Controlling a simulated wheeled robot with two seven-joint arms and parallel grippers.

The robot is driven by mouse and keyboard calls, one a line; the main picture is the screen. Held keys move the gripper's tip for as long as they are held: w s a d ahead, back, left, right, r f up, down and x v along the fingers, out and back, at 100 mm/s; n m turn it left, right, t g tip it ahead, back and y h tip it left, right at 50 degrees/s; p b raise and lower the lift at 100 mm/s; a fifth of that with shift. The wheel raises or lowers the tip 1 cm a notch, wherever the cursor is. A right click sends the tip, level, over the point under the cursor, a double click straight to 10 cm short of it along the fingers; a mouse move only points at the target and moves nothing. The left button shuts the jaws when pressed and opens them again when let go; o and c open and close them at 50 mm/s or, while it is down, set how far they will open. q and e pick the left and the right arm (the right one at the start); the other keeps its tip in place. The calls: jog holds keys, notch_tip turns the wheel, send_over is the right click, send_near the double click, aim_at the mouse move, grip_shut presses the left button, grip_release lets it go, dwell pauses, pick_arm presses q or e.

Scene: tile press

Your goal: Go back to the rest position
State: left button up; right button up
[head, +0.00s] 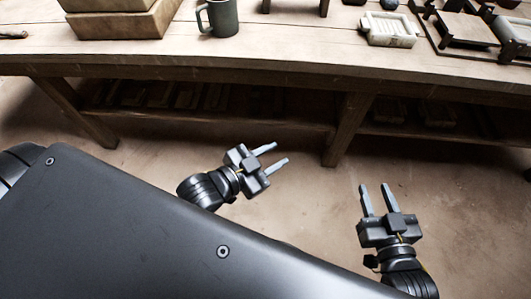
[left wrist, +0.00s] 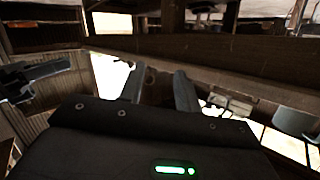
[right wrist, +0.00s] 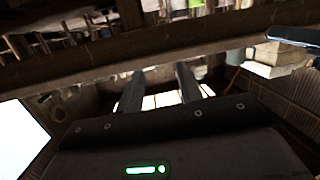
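My left gripper (head: 272,156) is in the lower middle of the head view, over the floor in front of the bench, with its fingers pointing right and slightly up. Its two fingers are apart with nothing between them; they also show apart in the left wrist view (left wrist: 158,86). My right gripper (head: 376,197) is at the lower right of the head view, with its fingers pointing up the picture toward the bench. Its fingers are apart and empty, as in the right wrist view (right wrist: 160,88). Neither gripper touches anything.
A long wooden bench (head: 270,60) with a lower shelf runs across the top. On it stand a wooden box (head: 115,22), a dark mug (head: 222,18), a pale tray-like block (head: 390,32) and a dark-framed wooden device (head: 465,28). The floor (head: 310,215) between the grippers is clear.

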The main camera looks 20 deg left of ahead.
pick_arm(q)
jog(key=n, duration=0.1)
jog(key=a+n+t, duration=0.1)
jog(key=n, duration=0.1)
jog(key=shift+s+a+r+t+y, duration=0.25)
jog(key=shift+s+t+y, duration=0.05)
jog(key=shift+y, duration=0.1)
